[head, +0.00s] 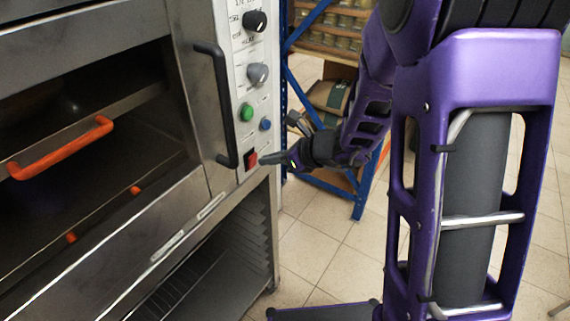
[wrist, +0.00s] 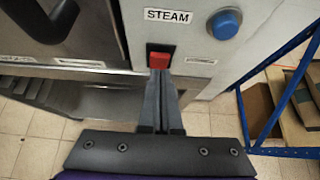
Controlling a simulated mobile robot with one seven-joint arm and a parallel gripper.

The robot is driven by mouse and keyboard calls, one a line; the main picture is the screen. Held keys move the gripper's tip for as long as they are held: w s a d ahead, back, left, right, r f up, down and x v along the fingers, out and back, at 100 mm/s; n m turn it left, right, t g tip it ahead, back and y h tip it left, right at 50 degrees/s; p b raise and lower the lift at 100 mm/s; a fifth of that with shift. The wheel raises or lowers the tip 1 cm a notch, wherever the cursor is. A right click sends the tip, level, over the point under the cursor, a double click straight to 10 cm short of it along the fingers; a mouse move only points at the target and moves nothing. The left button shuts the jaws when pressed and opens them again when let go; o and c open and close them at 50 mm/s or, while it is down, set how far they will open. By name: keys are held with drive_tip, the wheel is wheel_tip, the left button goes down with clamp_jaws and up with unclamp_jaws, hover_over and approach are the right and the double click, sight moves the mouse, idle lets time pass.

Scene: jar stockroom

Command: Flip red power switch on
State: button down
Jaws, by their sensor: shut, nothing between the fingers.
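The red power switch (head: 251,160) sits low on the oven's pale control panel, below a green button and a blue button. It also shows in the wrist view (wrist: 159,60), in a dark frame under the STEAM label. My gripper (head: 264,159) is shut and empty. In the wrist view its fingertips (wrist: 160,74) are at the lower edge of the red switch and appear to touch it or nearly so. The fingers hide the area below the switch. I cannot tell clearly which way the switch is tipped.
The blue button (wrist: 225,23) is right of the switch; the green button (head: 246,112) is above it. A black door handle (head: 220,105) stands out just left of the panel. A blue-framed shelf (head: 365,185) stands behind my arm. An orange-handled rack (head: 62,148) is in the oven.

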drive_tip(key=shift+w+a+r, duration=0.1)
drive_tip(key=shift+w+a, duration=0.25)
drive_tip(key=shift+a, duration=0.15)
drive_tip(key=shift+a+r+p, duration=0.15)
drive_tip(key=shift+r+p, duration=0.2)
drive_tip(key=shift+p, duration=0.4)
drive_tip(key=h+p, duration=0.1)
drive_tip(key=p, duration=0.1)
drive_tip(key=shift+w+a+r+g+p, duration=0.3)
drive_tip(key=shift+r+p, duration=0.05)
drive_tip(key=shift+f, duration=0.45)
